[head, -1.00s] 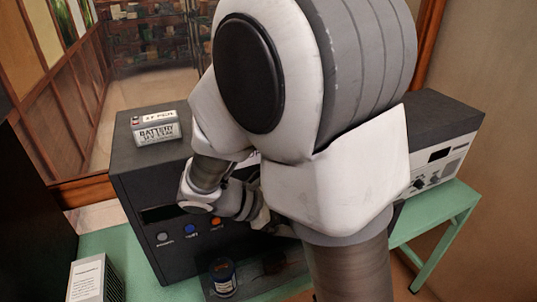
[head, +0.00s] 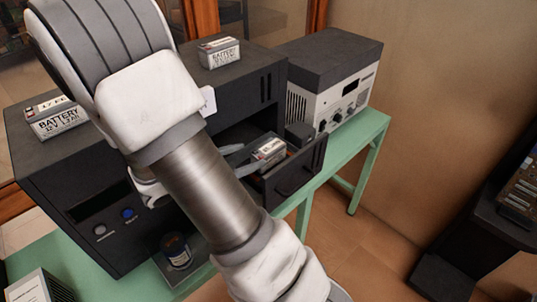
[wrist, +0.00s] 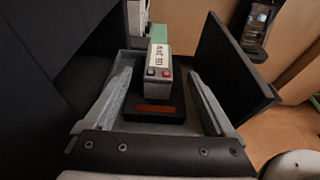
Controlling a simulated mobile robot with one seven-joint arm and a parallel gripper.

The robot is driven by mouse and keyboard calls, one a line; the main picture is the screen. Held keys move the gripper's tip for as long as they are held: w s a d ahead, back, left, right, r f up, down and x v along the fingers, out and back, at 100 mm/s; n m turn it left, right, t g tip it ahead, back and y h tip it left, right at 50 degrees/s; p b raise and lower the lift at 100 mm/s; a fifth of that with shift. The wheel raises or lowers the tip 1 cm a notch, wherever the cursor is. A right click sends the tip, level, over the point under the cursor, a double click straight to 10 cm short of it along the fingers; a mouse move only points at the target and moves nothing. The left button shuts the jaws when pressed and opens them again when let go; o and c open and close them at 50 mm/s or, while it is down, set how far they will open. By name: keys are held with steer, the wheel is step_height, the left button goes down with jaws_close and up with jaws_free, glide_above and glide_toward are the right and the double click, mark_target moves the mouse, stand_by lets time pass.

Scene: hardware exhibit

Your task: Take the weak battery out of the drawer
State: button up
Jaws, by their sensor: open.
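A small grey battery (head: 269,149) with a white label and red and black terminals stands in the open drawer (head: 290,178) of the black cabinet (head: 95,185). In the wrist view the battery (wrist: 158,68) stands upright on a dark base with an orange strip (wrist: 155,108). My gripper (wrist: 160,82) is open, with one finger on each side of the battery and visible gaps between. In the head view my gripper (head: 248,158) reaches into the drawer from the left, and my arm hides part of the cabinet front. The battery's label is too small to read.
Two more batteries, one at left (head: 58,118) and one at the back (head: 219,52), stand on the cabinet top. A grey-white instrument (head: 335,85) stands right of the cabinet on the green table (head: 368,135). A dark jar (head: 176,250) stands before the cabinet. The drawer front (wrist: 238,70) rises close at right.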

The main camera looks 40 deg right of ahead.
mark_target(264, 151)
steer(key=x, duration=0.6)
steer(key=shift+d+f, duration=0.15)
steer(key=shift+f, duration=0.15)
jaws_close()
stand_by(0.4)
